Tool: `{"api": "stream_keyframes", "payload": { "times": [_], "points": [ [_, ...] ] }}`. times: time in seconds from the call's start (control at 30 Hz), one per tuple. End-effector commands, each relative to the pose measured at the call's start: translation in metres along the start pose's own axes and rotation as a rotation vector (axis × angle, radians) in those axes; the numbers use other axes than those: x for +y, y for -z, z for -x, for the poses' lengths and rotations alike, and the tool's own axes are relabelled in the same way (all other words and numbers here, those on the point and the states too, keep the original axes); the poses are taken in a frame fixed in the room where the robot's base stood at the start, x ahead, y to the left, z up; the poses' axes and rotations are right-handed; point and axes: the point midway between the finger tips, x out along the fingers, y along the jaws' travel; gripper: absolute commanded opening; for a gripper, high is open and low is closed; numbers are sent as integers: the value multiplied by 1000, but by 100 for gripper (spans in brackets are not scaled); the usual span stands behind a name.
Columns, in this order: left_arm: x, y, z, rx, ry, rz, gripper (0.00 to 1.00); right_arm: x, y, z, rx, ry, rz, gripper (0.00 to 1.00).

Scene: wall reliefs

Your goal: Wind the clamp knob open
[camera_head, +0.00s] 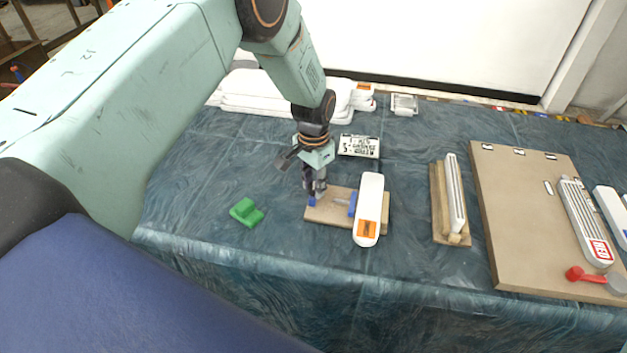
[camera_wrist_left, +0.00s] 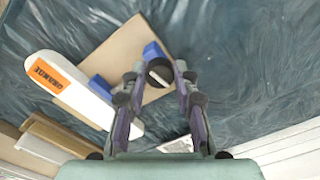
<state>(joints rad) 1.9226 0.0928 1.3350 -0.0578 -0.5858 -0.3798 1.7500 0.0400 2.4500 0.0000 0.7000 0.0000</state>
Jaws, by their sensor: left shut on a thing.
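The clamp sits on a light brown wooden board (camera_head: 334,212), with a blue block (camera_head: 311,201) at its left end and another blue part (camera_head: 351,203) further right. A thin pale rod (camera_head: 335,199) runs between them. In the left wrist view, the dark round clamp knob (camera_wrist_left: 158,72) lies between my fingertips, beside a blue block (camera_wrist_left: 153,51). My left gripper (camera_head: 316,190) comes down from above and is shut on the knob; it also shows in the left wrist view (camera_wrist_left: 161,77). In the head view the gripper hides the knob. My right gripper is not in view.
A white piece with an orange label (camera_head: 370,200) lies across the board's right part. A green block (camera_head: 246,212) lies left. A wooden holder (camera_head: 438,205) and a large brown panel (camera_head: 510,220) stand right. White pieces (camera_head: 265,92) lie behind. The cloth in front is clear.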

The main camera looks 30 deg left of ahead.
Motion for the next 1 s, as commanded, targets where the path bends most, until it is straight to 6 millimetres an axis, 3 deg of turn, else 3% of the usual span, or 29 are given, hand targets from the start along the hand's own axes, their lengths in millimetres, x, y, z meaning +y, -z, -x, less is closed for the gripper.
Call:
{"api": "stream_keyframes", "payload": {
  "times": [1.0],
  "points": [
    [0, 0, 1, -1, 0, 964, 0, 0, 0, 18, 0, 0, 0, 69]
  ]
}}
